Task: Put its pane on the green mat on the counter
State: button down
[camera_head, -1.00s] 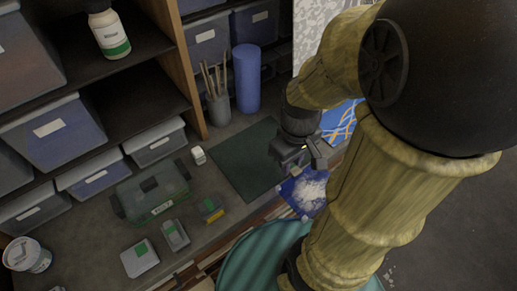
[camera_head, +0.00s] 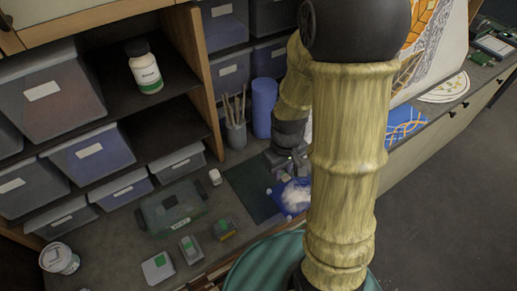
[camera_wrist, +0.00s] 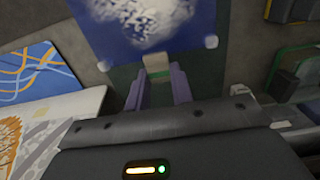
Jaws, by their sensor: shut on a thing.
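The blue pane with a white cloudy pattern (camera_head: 291,196) is in my gripper. It also shows large at the top of the wrist view (camera_wrist: 135,22). My gripper (camera_wrist: 157,68) is shut on a small tan tab at the pane's near edge. In the head view my gripper (camera_head: 282,164) is at the back of the pane, partly hidden by my arm. The dark green mat (camera_head: 245,185) lies flat on the counter. The pane overlaps the mat's right part in the head view; I cannot tell whether it touches the mat.
A brush cup (camera_head: 236,134) and blue cylinder (camera_head: 264,108) stand behind the mat. A small white item (camera_head: 215,177), a green clear box (camera_head: 172,207) and several small boxes lie left. A blue and orange pane (camera_head: 403,124) lies right.

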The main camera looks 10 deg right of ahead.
jog(key=p, duration=0.5)
send_near(258, 161)
jog(key=shift+s+d+f, duration=0.1)
jog(key=shift+s+f, duration=0.2)
jog(key=shift+f, duration=0.6)
jog(key=shift+f+p, duration=0.3)
jog(key=shift+f, duration=0.25)
jog(key=shift+f+p, duration=1)
jog(key=shift+f, duration=0.3)
jog(key=shift+w+f+p, duration=0.25)
jog(key=shift+f+p, duration=0.1)
jog(key=shift+f, duration=0.1)
